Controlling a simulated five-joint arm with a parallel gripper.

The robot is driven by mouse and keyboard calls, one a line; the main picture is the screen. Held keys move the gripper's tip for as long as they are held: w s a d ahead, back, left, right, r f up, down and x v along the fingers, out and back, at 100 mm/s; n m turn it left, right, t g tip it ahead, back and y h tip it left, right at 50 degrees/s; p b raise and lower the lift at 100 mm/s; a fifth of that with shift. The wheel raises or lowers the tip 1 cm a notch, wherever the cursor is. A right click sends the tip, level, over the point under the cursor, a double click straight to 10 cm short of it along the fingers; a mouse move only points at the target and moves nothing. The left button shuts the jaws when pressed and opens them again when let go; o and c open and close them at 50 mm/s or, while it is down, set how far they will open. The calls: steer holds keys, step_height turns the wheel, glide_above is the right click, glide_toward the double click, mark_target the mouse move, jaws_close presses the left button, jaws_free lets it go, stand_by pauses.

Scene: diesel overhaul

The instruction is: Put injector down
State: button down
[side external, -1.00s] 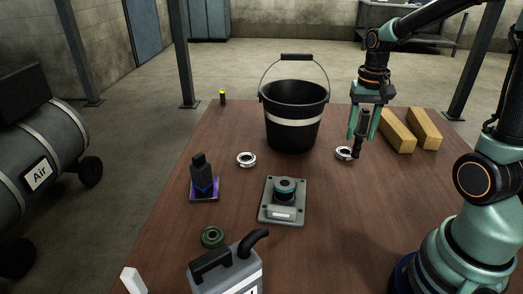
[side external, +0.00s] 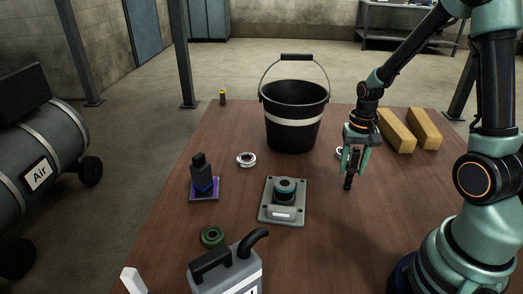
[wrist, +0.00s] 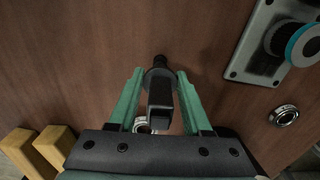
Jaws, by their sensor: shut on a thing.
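The injector (side external: 348,181) is a dark, slim part with a narrow lower end. My gripper (side external: 355,158) is shut on it and holds it upright, right of the grey base plate. I cannot tell whether its lower tip touches the table. In the wrist view the injector (wrist: 160,95) stands between the two green fingers of my gripper (wrist: 160,92), with its dark tip pointing away from the camera.
The grey plate with a teal-ringed cylinder (side external: 284,190) lies to the left. A black bucket (side external: 292,125) stands behind. One metal ring (side external: 246,160) lies left; another (side external: 339,152) is partly hidden behind my gripper. Yellow blocks (side external: 397,131) lie back right.

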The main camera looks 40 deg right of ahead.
steer(key=shift+f, duration=0.1)
steer(key=shift+c, duration=1.7)
jaws_free()
step_height(320, 180, up, 11)
steer(key=shift+r, duration=0.15)
steer(key=shift+a+r, duration=0.15)
steer(key=shift+r, duration=0.45)
steer(key=s+a+r+n+t, duration=0.2)
steer(key=a+r+n+t, duration=0.3)
steer(key=a, duration=0.8)
step_height(320, 180, up, 2)
steer(key=n, duration=0.3)
steer(key=shift+s+n, duration=0.15)
steer(key=shift+n, duration=0.15)
steer(key=shift+s+a+r+t, duration=0.2)
steer(key=shift+a+t, duration=0.1)
steer(key=shift+a, duration=0.15)
steer(key=shift+c, duration=1.3)
